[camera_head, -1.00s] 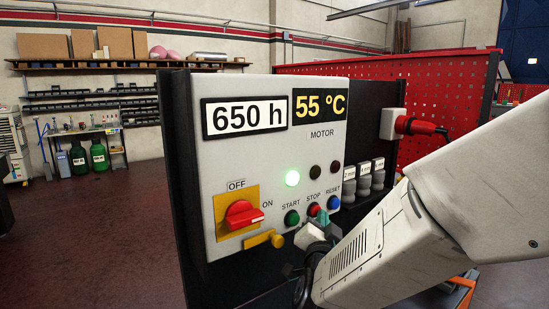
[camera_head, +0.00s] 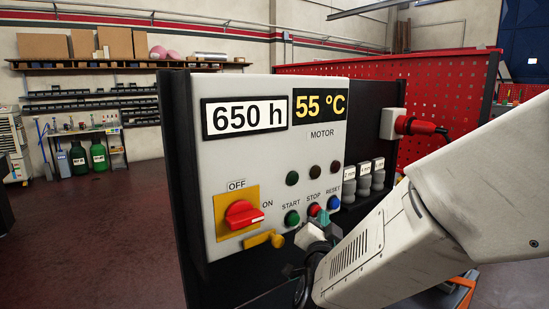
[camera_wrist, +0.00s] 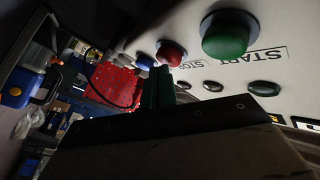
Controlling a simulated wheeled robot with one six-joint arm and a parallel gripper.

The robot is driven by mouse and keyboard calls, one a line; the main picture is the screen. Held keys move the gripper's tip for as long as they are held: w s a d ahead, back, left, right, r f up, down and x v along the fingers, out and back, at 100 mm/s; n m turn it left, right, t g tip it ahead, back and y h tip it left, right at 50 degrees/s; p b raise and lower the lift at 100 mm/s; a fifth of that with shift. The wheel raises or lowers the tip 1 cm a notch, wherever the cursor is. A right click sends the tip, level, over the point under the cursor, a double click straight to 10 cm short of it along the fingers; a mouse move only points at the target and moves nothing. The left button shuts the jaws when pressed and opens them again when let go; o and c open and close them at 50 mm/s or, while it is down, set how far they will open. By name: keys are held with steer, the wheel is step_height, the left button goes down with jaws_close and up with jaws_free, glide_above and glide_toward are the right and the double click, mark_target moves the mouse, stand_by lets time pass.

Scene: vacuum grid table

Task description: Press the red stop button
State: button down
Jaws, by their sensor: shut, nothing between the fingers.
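The red stop button (camera_head: 314,209) sits on the grey control panel (camera_head: 215,165), between the green start button (camera_head: 292,218) and the blue reset button (camera_head: 334,202). In the wrist view the red stop button (camera_wrist: 171,53) shows just beyond my fingertips. My gripper (camera_head: 323,218) is shut and empty, its greenish fingertips at the red button, which they partly cover in the head view. In the wrist view my gripper (camera_wrist: 158,75) appears to meet the button's edge; exact contact is hard to tell. All three lamps above the buttons, including the left one (camera_head: 292,178), are dark.
A red rotary switch (camera_head: 243,214) on a yellow plate is at the panel's lower left. A yellow piece (camera_head: 262,240) hangs below it. A red plug (camera_head: 420,127) sticks out at the right, before a red perforated board (camera_head: 375,85).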

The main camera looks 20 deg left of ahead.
steer(key=s+d, duration=0.3)
steer(key=d, duration=0.2)
stand_by(0.4)
steer(key=shift+d, duration=0.15)
stand_by(0.5)
steer(key=s+d+r+n+g, duration=0.15)
steer(key=d+g, duration=0.25)
steer(key=d, duration=0.4)
steer(key=s+d+n+g, duration=0.1)
steer(key=d+n+g, duration=0.1)
steer(key=d+g, duration=0.5)
steer(key=s+d+g+h, duration=0.2)
steer(key=s+d+g, duration=0.1)
steer(key=s+d, duration=0.7)
steer(key=s+d+f+g+h, duration=0.1)
steer(key=s+d+g+h, duration=0.1)
steer(key=s+d, duration=0.9)
steer(key=s+n+g, duration=0.1)
steer(key=s, duration=0.4)
steer(key=shift+d+f+g+h, duration=0.15)
steer(key=shift+d+g+h, duration=0.1)
steer(key=shift+g+h, duration=0.15)
